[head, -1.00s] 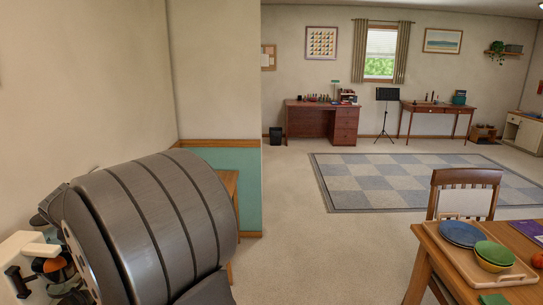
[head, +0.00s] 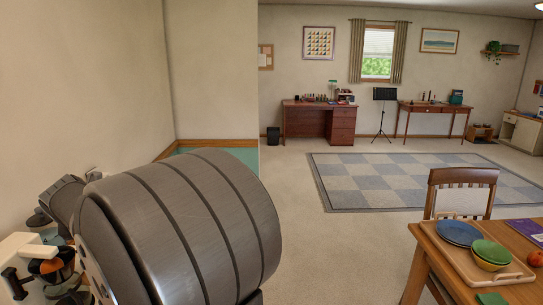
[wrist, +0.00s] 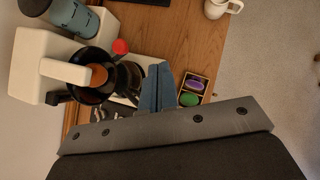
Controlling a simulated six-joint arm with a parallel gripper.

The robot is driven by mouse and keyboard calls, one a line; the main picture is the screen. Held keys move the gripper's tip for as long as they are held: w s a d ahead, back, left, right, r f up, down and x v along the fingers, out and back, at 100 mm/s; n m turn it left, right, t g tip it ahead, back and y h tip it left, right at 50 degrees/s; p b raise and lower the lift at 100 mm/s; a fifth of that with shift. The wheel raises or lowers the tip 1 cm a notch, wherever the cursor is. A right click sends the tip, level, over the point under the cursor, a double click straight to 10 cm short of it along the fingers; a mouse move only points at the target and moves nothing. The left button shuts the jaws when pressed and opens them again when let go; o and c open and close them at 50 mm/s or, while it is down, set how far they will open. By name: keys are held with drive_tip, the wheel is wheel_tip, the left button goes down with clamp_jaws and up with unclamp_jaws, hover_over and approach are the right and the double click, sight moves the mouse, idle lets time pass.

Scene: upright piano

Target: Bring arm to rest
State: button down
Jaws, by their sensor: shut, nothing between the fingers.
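My gripper (wrist: 157,72) shows in the wrist view, its two blue-grey fingers pressed together with nothing between them. It points over a wooden counter (wrist: 180,40), apart from the things there as far as I can tell. In the head view a large grey banded link of my arm fills the lower left; my fingers are not seen there.
The wrist view shows a white coffee maker (wrist: 50,65), a small box (wrist: 192,90) with purple and green items, and a white mug (wrist: 216,8). In the head view, a wooden table (head: 420,262) with a tray stands right. The patterned rug (head: 400,180) is clear.

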drive_tip(key=w+a+f, duration=0.3)
drive_tip(key=a, duration=0.2)
drive_tip(key=s+d+m+h, duration=0.1)
drive_tip(key=s+d, duration=0.1)
drive_tip(key=s, duration=1.3)
drive_tip(key=shift+s+d+m, duration=0.15)
drive_tip(key=shift+s+m, duration=0.2)
drive_tip(key=shift+m, duration=0.05)
